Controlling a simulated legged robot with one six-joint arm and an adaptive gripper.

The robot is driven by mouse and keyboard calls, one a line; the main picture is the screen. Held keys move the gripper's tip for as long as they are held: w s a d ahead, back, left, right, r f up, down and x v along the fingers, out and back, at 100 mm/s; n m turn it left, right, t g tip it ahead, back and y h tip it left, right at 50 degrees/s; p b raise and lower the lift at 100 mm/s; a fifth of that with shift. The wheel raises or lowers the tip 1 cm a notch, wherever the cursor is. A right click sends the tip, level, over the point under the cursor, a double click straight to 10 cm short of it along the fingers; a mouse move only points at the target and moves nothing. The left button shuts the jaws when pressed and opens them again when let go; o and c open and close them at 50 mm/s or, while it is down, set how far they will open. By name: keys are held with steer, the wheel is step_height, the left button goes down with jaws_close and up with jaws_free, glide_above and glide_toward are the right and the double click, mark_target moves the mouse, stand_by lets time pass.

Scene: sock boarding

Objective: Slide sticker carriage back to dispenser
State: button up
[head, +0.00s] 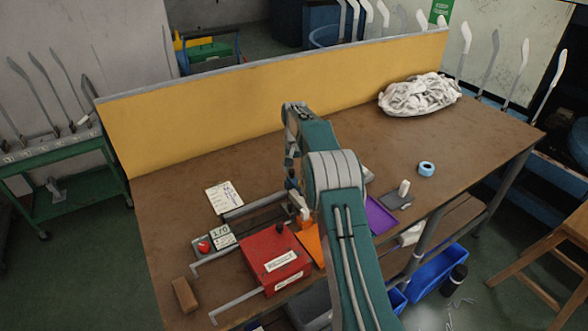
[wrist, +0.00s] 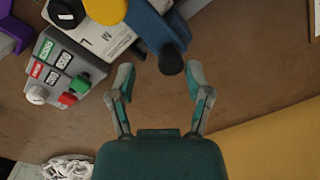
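My gripper (wrist: 159,72) is open and empty in the wrist view, its two fingers spread. A black round knob (wrist: 171,60) on a blue bar (wrist: 148,20) lies between the fingertips or just beyond them; I cannot tell if they touch. I cannot tell for certain which part is the sticker carriage or dispenser. In the head view my arm hides the gripper's fingers and most of this area; a white and orange part (head: 299,205) shows beside the arm.
A grey button box (wrist: 62,67) lies left of the gripper in the wrist view. In the head view, a red box (head: 272,262) and metal rails stand at the front left. A yellow panel (head: 215,105) closes the back. White cloth (head: 419,95) lies back right; the right tabletop is mostly clear.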

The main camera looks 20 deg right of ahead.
steer(key=shift+a+r, duration=0.1)
steer(key=shift+a, duration=0.45)
steer(key=shift+a+r, duration=0.1)
steer(key=shift+r, duration=0.2)
step_height(320, 180, up, 11)
steer(key=shift+d, duration=0.3)
steer(key=shift+w+d, duration=0.1)
steer(key=shift+d, duration=0.05)
steer(key=shift+r, duration=0.15)
